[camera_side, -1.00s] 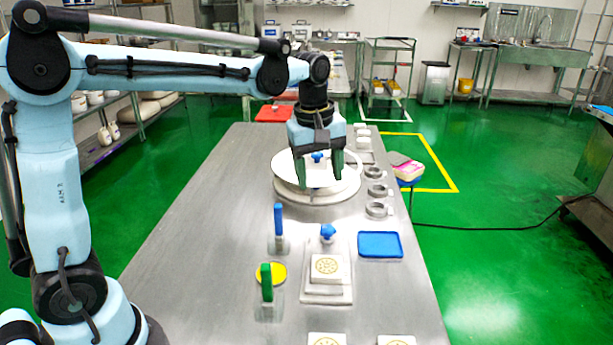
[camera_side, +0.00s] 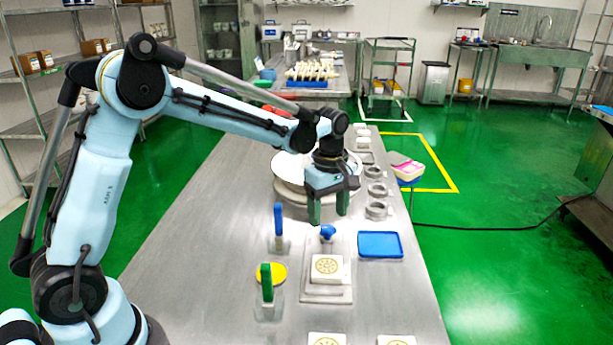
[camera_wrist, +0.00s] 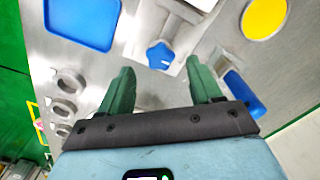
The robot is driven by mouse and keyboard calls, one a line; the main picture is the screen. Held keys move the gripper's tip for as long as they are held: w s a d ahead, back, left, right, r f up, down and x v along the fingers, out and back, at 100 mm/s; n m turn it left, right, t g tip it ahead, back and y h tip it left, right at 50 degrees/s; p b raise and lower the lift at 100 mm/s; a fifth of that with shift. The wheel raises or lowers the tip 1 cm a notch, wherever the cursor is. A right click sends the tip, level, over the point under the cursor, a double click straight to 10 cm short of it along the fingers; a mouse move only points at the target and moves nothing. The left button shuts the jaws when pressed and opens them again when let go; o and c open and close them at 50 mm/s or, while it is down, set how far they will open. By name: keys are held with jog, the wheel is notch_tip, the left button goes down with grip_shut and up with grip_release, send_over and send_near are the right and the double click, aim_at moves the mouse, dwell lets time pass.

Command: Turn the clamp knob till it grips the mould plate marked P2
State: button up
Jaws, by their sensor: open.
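A blue star-shaped clamp knob (camera_side: 328,232) stands at the far end of a pale base (camera_side: 343,290). A white mould plate (camera_side: 327,268) with a yellow-brown round pattern sits on that base, nearer the camera; no P2 marking is legible. My gripper (camera_side: 329,216) is open, fingers pointing down, just above the knob in the side view. In the wrist view the knob (camera_wrist: 160,55) shows between the tips of my gripper (camera_wrist: 159,67), apart from both fingers. Nothing is held. Whether the clamp touches the plate cannot be told.
A blue upright handle (camera_side: 278,219) and a green one (camera_side: 267,283) by a yellow disc (camera_side: 279,271) stand left of the base. A blue tray (camera_side: 380,245) lies to the right. Metal rings (camera_side: 376,210) line the right edge. A round white turntable (camera_side: 285,168) stands behind my gripper.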

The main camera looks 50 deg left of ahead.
aim_at(327, 227)
jog(key=shift+f, duration=1.6)
jog(key=c, duration=1)
jog(key=shift+c, duration=0.2)
